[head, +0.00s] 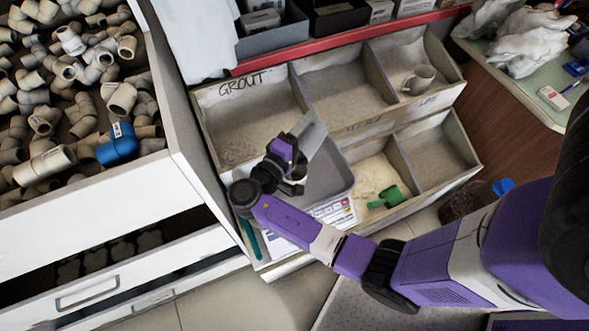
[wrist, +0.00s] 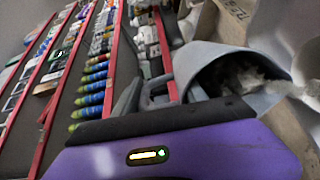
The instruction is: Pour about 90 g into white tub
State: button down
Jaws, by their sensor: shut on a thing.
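My gripper (head: 295,165) is shut on a grey scoop (head: 311,142), held over the front left part of the bins. In the wrist view the scoop (wrist: 205,65) is tilted, its open mouth to the right, with grey-white powder (wrist: 245,75) inside. I cannot pick out a white tub for certain. The bin marked GROUT (head: 235,125) holds grey powder behind the scoop.
A green scoop (head: 391,196) lies in a bin of cream powder. A mug (head: 418,79) sits in the back right bin. A tray of pipe fittings (head: 65,75) stands at left. A blue-lidded jar (head: 465,203) is near my arm. White bags (head: 520,38) lie at top right.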

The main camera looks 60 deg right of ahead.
jog(key=shift+a+r+h+b, duration=0.15)
jog(key=shift+a+h+b, duration=0.15)
jog(key=shift+a+b, duration=0.05)
dwell(0.6)
jog(key=shift+d, duration=0.3)
jog(key=shift+p, duration=0.3)
dwell(0.4)
jog(key=shift+a+r+h+b, duration=0.1)
jog(key=shift+a+h+b, duration=0.2)
jog(key=shift+a+b, duration=0.4)
dwell(1.8)
jog(key=shift+r, duration=0.1)
